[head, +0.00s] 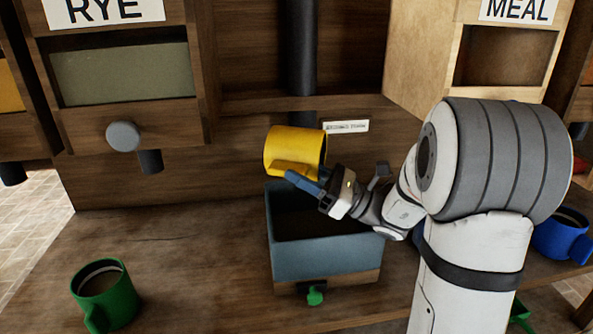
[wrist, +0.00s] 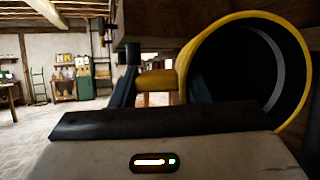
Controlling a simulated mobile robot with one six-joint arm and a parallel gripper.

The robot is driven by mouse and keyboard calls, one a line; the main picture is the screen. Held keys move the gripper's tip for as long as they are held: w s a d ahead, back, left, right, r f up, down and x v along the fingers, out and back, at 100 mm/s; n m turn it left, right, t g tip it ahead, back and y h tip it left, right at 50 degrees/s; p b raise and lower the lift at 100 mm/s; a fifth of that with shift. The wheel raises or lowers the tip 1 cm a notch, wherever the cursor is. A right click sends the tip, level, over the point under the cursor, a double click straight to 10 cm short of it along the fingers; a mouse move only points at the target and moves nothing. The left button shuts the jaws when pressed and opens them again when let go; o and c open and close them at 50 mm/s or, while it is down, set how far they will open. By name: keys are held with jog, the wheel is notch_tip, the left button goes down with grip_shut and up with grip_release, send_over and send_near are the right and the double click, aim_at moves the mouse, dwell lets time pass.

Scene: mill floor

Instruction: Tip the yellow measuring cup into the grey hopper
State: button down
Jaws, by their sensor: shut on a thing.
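The yellow measuring cup (head: 290,147) is held above the back left part of the grey hopper (head: 325,258). It lies over on its side, its mouth facing right in the head view. In the wrist view the cup (wrist: 186,52) shows its open mouth and a dark inside; I cannot tell whether anything is left in it. My gripper (head: 298,179) is shut on the cup's handle (wrist: 157,79), which sits between the two fingers. The hopper is an open blue-grey box with a dark inside. No falling stream shows.
A green cup (head: 107,299) stands at the front left and a blue cup (head: 562,240) at the right, behind my arm. The RYE bin (head: 125,80) and MEAL bin (head: 505,58) are above. A dark pipe (head: 302,50) runs down behind the yellow cup.

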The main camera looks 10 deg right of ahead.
aim_at(289, 164)
jog(key=shift+w+a+f+m+h+p, duration=0.2)
jog(key=shift+a+f+h+p, duration=0.15)
jog(key=shift+p, duration=0.25)
jog(key=shift+w+a+f+m+h+p, duration=0.2)
jog(key=shift+f+h+p, duration=0.25)
jog(key=shift+p, duration=0.1)
jog(key=shift+r+p, duration=0.1)
jog(key=shift+p, duration=0.25)
jog(key=shift+s+d+r+g+h+p, duration=0.1)
jog(key=shift+r+g+h+p, duration=0.35)
jog(key=shift+p, duration=0.35)
jog(key=h+p, duration=0.1)
jog(key=p, duration=0.2)
jog(key=r+g+h+p, duration=0.1)
jog(key=h+p, duration=0.1)
jog(key=p, duration=0.1)
jog(key=g+h+p, duration=0.1)
jog(key=h+p, duration=0.1)
jog(key=p, duration=0.2)
jog(key=shift+r, duration=0.2)
jog(key=shift+h+p, duration=0.25)
jog(key=shift+p, duration=0.45)
